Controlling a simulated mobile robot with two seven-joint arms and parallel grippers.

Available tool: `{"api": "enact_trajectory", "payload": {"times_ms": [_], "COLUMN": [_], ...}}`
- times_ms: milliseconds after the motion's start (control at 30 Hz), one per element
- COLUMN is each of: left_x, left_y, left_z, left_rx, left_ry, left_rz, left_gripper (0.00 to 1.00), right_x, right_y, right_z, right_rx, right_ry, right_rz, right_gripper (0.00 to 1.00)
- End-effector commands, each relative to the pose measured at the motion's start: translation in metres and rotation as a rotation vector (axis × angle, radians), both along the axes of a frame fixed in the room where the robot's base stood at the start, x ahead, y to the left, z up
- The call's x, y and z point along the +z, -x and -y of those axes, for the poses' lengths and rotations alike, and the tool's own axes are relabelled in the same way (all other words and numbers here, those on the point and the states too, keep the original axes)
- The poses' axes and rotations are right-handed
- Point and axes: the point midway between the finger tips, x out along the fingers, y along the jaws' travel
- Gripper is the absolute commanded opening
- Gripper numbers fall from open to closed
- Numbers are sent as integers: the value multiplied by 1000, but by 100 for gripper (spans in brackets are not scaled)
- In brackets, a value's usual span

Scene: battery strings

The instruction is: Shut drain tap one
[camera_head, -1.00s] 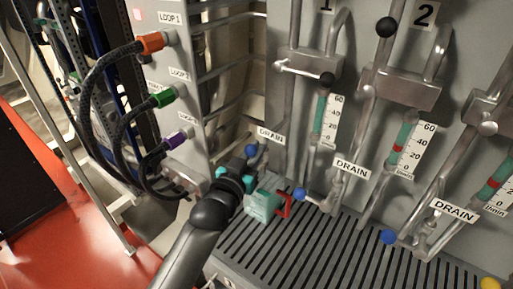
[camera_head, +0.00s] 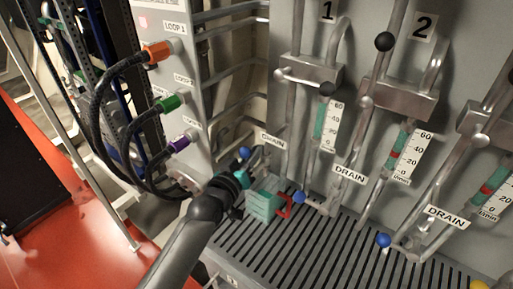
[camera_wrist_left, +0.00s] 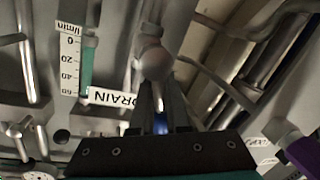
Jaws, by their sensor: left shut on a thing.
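Drain tap one, at the leftmost DRAIN label (camera_head: 272,142), has a blue knob (camera_head: 246,153) on its handle. My left gripper (camera_head: 244,165) is at this tap, low on the panel's left side. In the left wrist view the gripper's fingers (camera_wrist_left: 160,112) are closed together, with the blue knob (camera_wrist_left: 160,124) showing between them. Much of the handle is hidden by the gripper. My right gripper is in neither view.
Other blue-knobbed drain taps (camera_head: 299,197) stand to the right. Black hoses with orange, green and purple connectors (camera_head: 180,143) hang at left.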

Motion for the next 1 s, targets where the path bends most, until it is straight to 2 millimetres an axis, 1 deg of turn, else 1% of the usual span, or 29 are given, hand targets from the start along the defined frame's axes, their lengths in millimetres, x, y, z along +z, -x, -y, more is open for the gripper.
{"api": "enact_trajectory", "payload": {"times_ms": [33,233,433,1000], "left_x": [13,7,-1,-23], "left_y": [-5,-9,-12,-17], "left_z": [-4,-9,-13,-20], "left_rx": [6,7,7,9], "left_ry": [46,200,354,767], "left_rz": [0,-111,-223,-524], "left_gripper": [0,0,0,0], "right_x": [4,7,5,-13], "right_y": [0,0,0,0], "right_z": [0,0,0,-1], "right_rx": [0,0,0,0], "right_ry": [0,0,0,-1], "right_rz": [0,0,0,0], "right_gripper": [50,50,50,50]}}
